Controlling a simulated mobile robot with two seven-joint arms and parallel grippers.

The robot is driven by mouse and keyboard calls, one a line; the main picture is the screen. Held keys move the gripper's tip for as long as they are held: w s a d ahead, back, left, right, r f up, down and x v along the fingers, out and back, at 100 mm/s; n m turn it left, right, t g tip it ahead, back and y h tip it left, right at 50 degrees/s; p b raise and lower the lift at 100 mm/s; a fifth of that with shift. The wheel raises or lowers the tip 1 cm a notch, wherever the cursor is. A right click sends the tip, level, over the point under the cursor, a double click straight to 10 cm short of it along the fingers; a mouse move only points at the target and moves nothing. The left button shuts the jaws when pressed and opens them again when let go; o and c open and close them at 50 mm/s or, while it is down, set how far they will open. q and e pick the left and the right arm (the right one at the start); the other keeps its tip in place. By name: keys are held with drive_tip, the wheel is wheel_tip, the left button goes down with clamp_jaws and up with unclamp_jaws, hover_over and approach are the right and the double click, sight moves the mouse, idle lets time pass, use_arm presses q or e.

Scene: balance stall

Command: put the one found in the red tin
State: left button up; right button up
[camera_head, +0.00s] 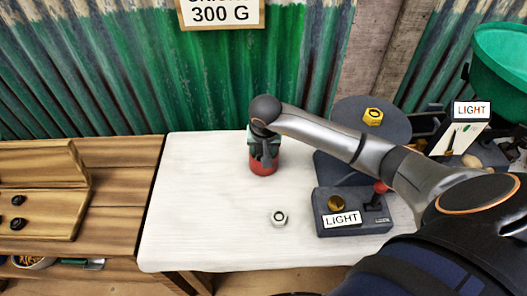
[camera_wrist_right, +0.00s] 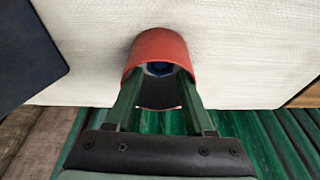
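The red tin (camera_head: 263,167) stands on the white table, below my right gripper (camera_head: 263,152). In the right wrist view my right gripper (camera_wrist_right: 160,95) has its two fingers spread at the mouth of the red tin (camera_wrist_right: 155,42). A dark blue object (camera_wrist_right: 159,69) shows inside the tin, between and beyond the fingertips; it looks like a nut, but most of it is in shadow. I see no clear contact between the fingers and it. A silver nut (camera_head: 279,218) lies on the table in front of the tin. My left gripper is not in view.
A dark grey balance (camera_head: 345,172) bears a yellow nut (camera_head: 373,117), a brass round piece (camera_head: 337,203), a red-knobbed lever (camera_head: 380,187) and a LIGHT label (camera_head: 341,219). A green bowl (camera_head: 505,55) stands right. A wooden rack (camera_head: 50,185) with black pieces stands left. The table's left front is clear.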

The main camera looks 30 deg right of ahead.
drive_tip(key=shift+s+f, duration=0.3)
drive_tip(key=shift+f, duration=0.05)
drive_tip(key=shift+r+p, duration=0.25)
drive_tip(key=shift+p, duration=0.1)
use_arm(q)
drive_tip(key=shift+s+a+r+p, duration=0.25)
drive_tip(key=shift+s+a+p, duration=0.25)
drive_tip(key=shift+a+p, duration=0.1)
use_arm(e)
drive_tip(key=v, duration=1.2)
drive_tip(key=shift+w+r, duration=0.25)
drive_tip(key=shift+r, duration=0.25)
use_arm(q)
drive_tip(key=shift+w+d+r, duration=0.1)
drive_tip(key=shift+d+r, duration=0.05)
